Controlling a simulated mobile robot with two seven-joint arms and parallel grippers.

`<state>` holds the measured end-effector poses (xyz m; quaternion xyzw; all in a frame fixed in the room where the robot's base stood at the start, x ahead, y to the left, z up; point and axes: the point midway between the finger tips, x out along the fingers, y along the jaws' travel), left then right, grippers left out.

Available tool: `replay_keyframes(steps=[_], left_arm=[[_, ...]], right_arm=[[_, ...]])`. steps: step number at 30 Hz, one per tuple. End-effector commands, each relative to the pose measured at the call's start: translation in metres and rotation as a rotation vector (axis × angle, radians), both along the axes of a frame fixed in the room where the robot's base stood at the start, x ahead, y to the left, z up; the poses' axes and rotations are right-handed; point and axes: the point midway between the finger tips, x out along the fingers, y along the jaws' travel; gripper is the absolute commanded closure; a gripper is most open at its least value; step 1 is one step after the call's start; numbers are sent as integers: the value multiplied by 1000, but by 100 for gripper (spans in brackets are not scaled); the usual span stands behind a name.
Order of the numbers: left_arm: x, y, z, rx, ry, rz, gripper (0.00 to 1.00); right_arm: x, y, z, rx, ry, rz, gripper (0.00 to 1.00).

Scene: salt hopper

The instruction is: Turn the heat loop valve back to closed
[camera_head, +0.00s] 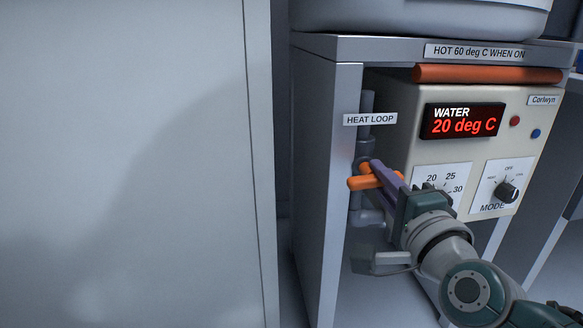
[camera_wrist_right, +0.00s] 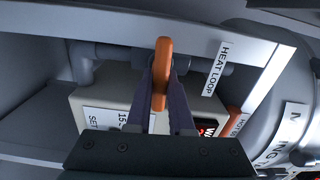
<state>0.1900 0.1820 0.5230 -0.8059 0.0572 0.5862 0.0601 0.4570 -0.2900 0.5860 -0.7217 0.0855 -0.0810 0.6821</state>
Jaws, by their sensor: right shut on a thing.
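The heat loop valve has an orange handle (camera_head: 361,183) on a grey vertical pipe (camera_head: 367,104) inside the cabinet, below the HEAT LOOP label (camera_head: 370,119). The handle lies roughly across the pipe, its free end pointing left in the head view. My right gripper (camera_head: 380,174) reaches in from the lower right, its purple fingers shut on the handle. In the right wrist view the orange handle (camera_wrist_right: 162,62) stands between the two fingers of my right gripper (camera_wrist_right: 160,90). The valve body is partly hidden behind handle and fingers. My left gripper is not in view.
A cream control unit (camera_head: 400,135) stands right of the valve; its display (camera_head: 463,121) reads WATER 20 deg C. It has a MODE knob (camera_head: 508,191). The cabinet's side wall (camera_head: 322,180) is close on the left. A large pale panel (camera_head: 130,160) fills the far left.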

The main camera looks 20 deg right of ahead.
Motion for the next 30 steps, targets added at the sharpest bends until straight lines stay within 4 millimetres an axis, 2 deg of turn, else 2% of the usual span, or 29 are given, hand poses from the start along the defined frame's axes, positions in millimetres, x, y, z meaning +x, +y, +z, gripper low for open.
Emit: replay_keyframes(steps=[15,16,23,24,30], left_arm=[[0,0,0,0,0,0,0],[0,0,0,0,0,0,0],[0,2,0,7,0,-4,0],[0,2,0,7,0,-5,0],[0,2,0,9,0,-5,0]], right_arm=[[0,0,-1,23,-3,1,100],[0,0,-1,22,-3,1,79],[0,0,-1,22,-4,1,53],[0,0,-1,22,-4,1,50],[0,0,0,22,-4,0,50]])
